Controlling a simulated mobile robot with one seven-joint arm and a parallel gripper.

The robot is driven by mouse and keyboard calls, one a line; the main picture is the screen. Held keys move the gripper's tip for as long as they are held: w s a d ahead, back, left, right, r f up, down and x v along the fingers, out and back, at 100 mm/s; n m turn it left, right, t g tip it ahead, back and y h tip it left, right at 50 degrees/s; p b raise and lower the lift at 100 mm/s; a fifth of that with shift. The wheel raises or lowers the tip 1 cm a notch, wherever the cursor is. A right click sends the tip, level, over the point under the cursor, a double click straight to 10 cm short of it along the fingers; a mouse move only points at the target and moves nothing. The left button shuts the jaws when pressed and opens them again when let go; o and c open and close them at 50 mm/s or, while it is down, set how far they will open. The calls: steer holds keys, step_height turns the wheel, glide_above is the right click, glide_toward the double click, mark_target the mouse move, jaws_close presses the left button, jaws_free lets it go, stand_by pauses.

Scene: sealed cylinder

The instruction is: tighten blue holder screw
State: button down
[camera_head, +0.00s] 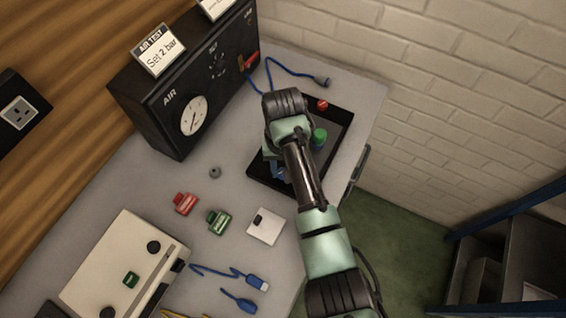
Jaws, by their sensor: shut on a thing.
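A blue holder (277,172) shows in part at the left side of the black tray, beside my arm. My wrist and arm cover most of it, and its screw cannot be made out. My gripper (271,152) is low over the tray at the blue holder, largely hidden under my wrist. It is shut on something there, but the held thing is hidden. A green cylinder (319,138) stands in the tray just right of my arm. A small red part (322,104) lies at the tray's far end.
The black tray (341,131) sits near the table's right edge. A black air-test box (150,112) stands behind left, with a blue hose (292,73). Red (185,204) and green (218,222) parts, a white square (264,227), a beige box (112,268) and blue cables (238,301) lie in front.

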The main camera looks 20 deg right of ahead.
steer(key=m, duration=0.1)
steer(key=m+p, duration=0.1)
steer(key=m, duration=0.1)
steer(key=m+p, duration=0.1)
steer(key=shift+w+r+m, duration=0.1)
steer(key=shift+r+m, duration=0.15)
steer(key=shift+m, duration=0.15)
steer(key=m+p, duration=0.1)
steer(key=m, duration=0.2)
steer(key=shift+w+m+p, duration=0.1)
steer(key=shift+m+p, duration=0.2)
steer(key=shift+p, duration=0.1)
steer(key=m+p, duration=0.1)
steer(key=m, duration=0.7)
steer(key=shift+w+p, duration=0.15)
steer(key=shift+p, duration=0.15)
steer(key=m, duration=0.5)
steer(key=shift+d+m, duration=0.1)
steer(key=shift+m, duration=2.5)
